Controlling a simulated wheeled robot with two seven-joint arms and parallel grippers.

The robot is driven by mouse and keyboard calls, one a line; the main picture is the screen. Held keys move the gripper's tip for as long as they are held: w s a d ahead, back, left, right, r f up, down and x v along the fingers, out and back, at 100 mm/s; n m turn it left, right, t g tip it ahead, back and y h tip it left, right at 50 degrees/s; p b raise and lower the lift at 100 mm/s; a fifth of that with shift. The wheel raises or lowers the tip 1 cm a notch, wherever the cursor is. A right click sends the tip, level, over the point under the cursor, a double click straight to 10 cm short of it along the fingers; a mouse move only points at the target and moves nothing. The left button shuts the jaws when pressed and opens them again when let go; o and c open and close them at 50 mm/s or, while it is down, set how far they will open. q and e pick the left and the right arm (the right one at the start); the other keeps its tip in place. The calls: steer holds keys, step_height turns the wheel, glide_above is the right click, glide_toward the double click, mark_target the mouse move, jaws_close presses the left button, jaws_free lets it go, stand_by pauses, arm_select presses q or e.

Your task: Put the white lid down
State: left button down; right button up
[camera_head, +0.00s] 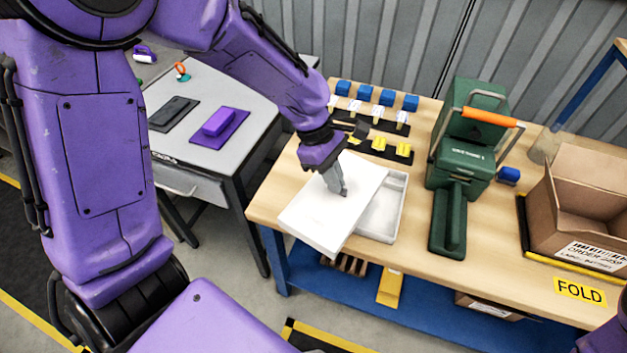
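The white lid (318,222) is a flat white panel in the middle of the view, near the front edge of the wooden table. It lies at an angle over the left part of a shallow white box (384,218), whose right part shows uncovered. My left gripper (341,191) reaches down onto the lid's upper face, with its grey fingers close together and appearing shut on it. The exact grip is hidden by the fingers. Whether the lid touches the box is unclear. My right gripper is not in view.
A green machine with an orange handle (487,117) stands right of the box. An open cardboard carton (580,210) is farther right. Blue blocks (364,92) and yellow pieces (403,150) stand behind. Bare tabletop (415,200) separates box and machine.

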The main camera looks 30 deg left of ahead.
arm_select(q)
steer(key=n, duration=0.2)
steer(key=s+r+n+t, duration=0.1)
steer(key=shift+s+a, duration=0.1)
steer(key=shift+a, duration=0.15)
steer(key=shift+a+r+n+t+y, duration=0.15)
steer(key=shift+n+t+y, duration=0.2)
steer(key=shift+n, duration=0.75)
steer(key=shift+w+a+f+n+t, duration=0.2)
steer(key=shift+w+n+t, duration=0.1)
steer(key=shift+n, duration=0.5)
steer(key=shift+w+a+f+n+b, duration=0.3)
steer(key=shift+w+a+f+b, duration=0.1)
steer(key=shift+w+a+f, duration=0.55)
steer(key=w+a+f, duration=0.2)
steer(key=f, duration=0.1)
steer(key=w+a+f+p, duration=0.1)
steer(key=w+a+f, duration=0.1)
steer(key=a+f, duration=0.1)
steer(key=w+a+f, duration=0.3)
steer(key=f, duration=0.1)
steer(key=shift+w+a+f+p, duration=0.1)
steer(key=shift+a+f+p, duration=0.15)
steer(key=shift+p, duration=0.1)
steer(key=shift+w+f, duration=0.1)
steer(key=shift+f, duration=0.25)
